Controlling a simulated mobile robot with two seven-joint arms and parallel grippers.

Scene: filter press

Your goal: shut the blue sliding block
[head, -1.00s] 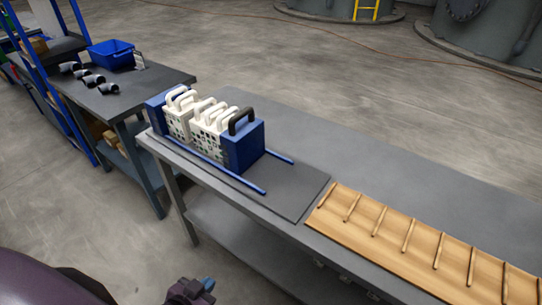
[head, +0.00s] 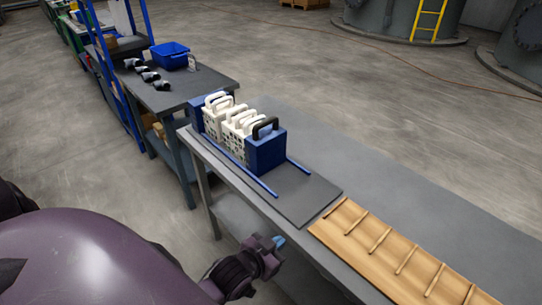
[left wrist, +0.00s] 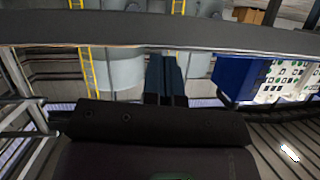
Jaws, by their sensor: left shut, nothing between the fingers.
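The blue sliding block (head: 266,151) with a black handle stands upright on two blue rails (head: 299,167) on the long bench. Several white perforated plates (head: 238,124) with handles stand between it and the blue end block (head: 197,117); I cannot tell whether the sliding block touches them. My left gripper (head: 278,242) is at the front side of the bench, apart from the block. In the left wrist view its fingers (left wrist: 166,77) are together and empty, and the blue block (left wrist: 235,78) shows to their right, beside white plates. My right gripper is not in view.
A wooden ribbed board (head: 390,254) lies on the bench to the right of the rails. A dark table (head: 205,84) with a blue bin (head: 170,57) and several grey pipe elbows stands at the left. The bench top behind the rails is clear.

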